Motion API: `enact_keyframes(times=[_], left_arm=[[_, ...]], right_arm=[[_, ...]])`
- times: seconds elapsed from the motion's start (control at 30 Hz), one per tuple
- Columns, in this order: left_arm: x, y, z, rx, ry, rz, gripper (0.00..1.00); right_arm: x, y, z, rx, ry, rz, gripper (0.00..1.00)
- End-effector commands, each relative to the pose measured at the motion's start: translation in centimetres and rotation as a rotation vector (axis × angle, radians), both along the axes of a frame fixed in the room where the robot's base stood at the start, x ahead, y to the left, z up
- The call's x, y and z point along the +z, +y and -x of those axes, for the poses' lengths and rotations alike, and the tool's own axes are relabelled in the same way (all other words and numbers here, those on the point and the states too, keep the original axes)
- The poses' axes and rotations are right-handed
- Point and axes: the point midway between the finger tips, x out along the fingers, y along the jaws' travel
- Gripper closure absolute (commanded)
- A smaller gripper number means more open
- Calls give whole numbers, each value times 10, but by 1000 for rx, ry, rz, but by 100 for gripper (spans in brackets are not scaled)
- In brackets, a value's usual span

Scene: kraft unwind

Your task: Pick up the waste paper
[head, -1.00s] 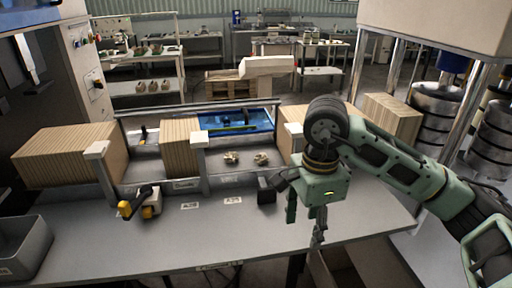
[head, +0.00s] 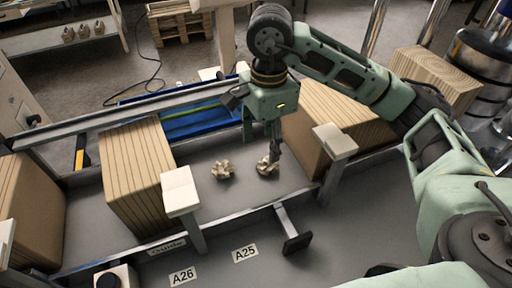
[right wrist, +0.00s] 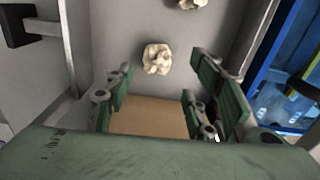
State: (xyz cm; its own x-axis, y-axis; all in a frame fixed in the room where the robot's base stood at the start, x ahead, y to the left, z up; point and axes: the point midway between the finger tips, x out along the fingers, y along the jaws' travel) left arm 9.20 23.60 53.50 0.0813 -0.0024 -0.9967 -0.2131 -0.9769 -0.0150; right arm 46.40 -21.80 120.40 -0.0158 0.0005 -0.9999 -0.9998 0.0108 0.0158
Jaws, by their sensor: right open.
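Two crumpled pieces of waste paper lie on the grey floor of the bay between the kraft stacks. The left piece (head: 223,170) lies clear of my gripper in the head view. The right piece (head: 267,167) lies close by the fingertips of my right gripper (head: 262,148). In the right wrist view, one piece (right wrist: 157,58) lies just beyond the open fingers (right wrist: 165,100), and another (right wrist: 192,4) is cut by the top edge. My right gripper is open, with no paper between its fingers. My left gripper is not in view.
A brown kraft stack (head: 138,180) stands left of the bay, and another (head: 335,122) stands right, close to my right arm. White-topped posts (head: 181,190) stand at the bay's front. A blue tray (head: 195,122) lies behind. Labels A26 (head: 183,277) and A25 (head: 245,254) mark the front surface.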

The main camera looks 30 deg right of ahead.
Motion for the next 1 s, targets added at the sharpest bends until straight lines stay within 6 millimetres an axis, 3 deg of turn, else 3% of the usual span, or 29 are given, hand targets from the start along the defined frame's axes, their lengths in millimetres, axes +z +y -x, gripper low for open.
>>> enact_keyframes(times=[0.3, 0.5, 0.7, 1.0], left_arm=[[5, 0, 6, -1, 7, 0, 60], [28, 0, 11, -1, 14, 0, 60], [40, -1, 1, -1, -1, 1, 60], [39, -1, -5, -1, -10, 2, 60]], right_arm=[[-24, 0, 1, 1, 3, 1, 50], [-42, -3, 1, -1, 8, 1, 50], [-70, -4, 0, -1, 4, 1, 50], [-76, -4, -1, 0, 0, 1, 52]])
